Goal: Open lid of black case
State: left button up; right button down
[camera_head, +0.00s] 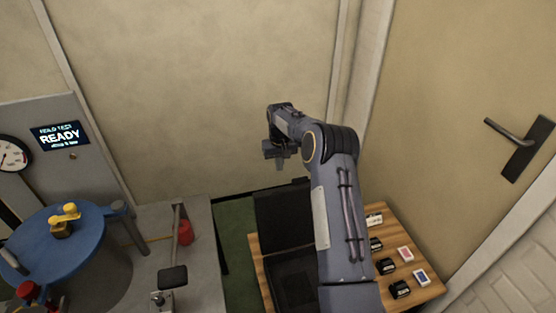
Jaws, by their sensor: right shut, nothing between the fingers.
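The black case sits on a wooden table to the right of centre, partly hidden behind my right arm. Its lid (280,218) appears raised, standing up at the back, with the dark lower part (292,282) in front of it. The inside is too dark to make out. My right gripper (279,163) is above the lid, fingers pointing down, shut and empty. It looks apart from the lid. My left gripper is not in view.
The wooden table (257,262) also holds several small black items and cards (405,254) at right. At left stand a blue round lid (60,245), a grey panel with a READY screen (60,136) and a gauge. A door (460,120) is at right.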

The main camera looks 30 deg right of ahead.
jog(key=s+f+p, duration=0.1)
jog(key=f, duration=0.1)
jog(key=s+a+f, duration=0.1)
jog(key=s+f, duration=0.1)
jog(key=shift+s+f+p, duration=0.15)
jog(key=shift+p, duration=0.2)
